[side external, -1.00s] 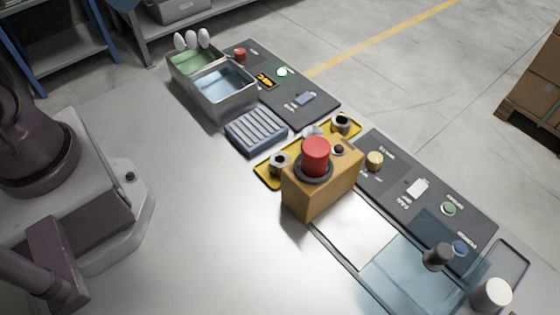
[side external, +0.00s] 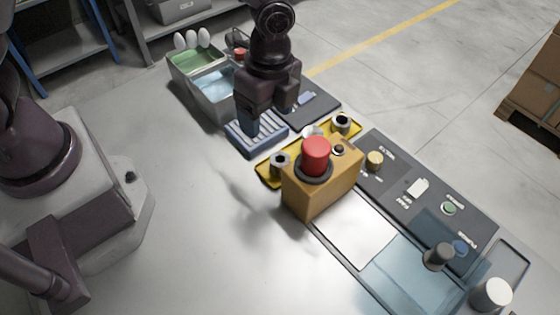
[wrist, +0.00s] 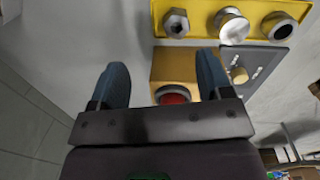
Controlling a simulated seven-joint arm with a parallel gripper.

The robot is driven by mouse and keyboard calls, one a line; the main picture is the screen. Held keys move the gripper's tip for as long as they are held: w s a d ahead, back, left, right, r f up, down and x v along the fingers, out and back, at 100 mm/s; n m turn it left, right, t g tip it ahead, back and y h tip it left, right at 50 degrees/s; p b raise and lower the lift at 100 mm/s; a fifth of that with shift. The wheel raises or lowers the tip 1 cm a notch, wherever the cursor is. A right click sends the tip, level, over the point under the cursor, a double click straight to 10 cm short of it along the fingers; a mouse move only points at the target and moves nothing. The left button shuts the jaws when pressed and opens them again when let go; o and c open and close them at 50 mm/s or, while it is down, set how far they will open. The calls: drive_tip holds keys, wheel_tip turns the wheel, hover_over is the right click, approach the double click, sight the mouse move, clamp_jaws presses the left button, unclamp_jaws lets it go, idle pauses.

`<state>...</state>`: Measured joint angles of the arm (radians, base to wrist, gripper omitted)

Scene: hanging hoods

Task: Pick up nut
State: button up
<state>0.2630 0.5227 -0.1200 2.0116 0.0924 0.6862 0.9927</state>
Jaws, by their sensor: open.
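A hexagonal metal nut with a dark centre (wrist: 176,23) sits at the left end of the yellow tray (wrist: 203,24) in the wrist view. In the side view the nut (side external: 280,161) is at the tray's near left end. A pale round piece (wrist: 232,25) sits in the middle, and a metal piece with a dark top (wrist: 280,27) sits at the right end. My gripper (wrist: 160,65) is open and empty, its two blue fingers apart. In the side view my gripper (side external: 265,120) hangs over the blue-grey ribbed block, left of and behind the tray.
An orange box with a red button (side external: 316,155) stands right beside the tray, taller than it. The ribbed block (side external: 240,140) and metal bins (side external: 207,97) lie on the other side.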

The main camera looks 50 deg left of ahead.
sight(279, 158)
drive_tip(key=f+m, duration=0.1)
drive_tip(key=f, duration=0.3)
drive_tip(key=w+f+m, duration=0.1)
drive_tip(key=f, duration=0.3)
drive_tip(key=d+f+m, duration=0.1)
drive_tip(key=f+m, duration=0.1)
drive_tip(key=f, duration=0.2)
drive_tip(key=shift+w+f+t, duration=0.35)
drive_tip(key=shift+w+t, duration=0.05)
drive_tip(key=c, duration=1.1)
drive_tip(key=shift+r, duration=0.1)
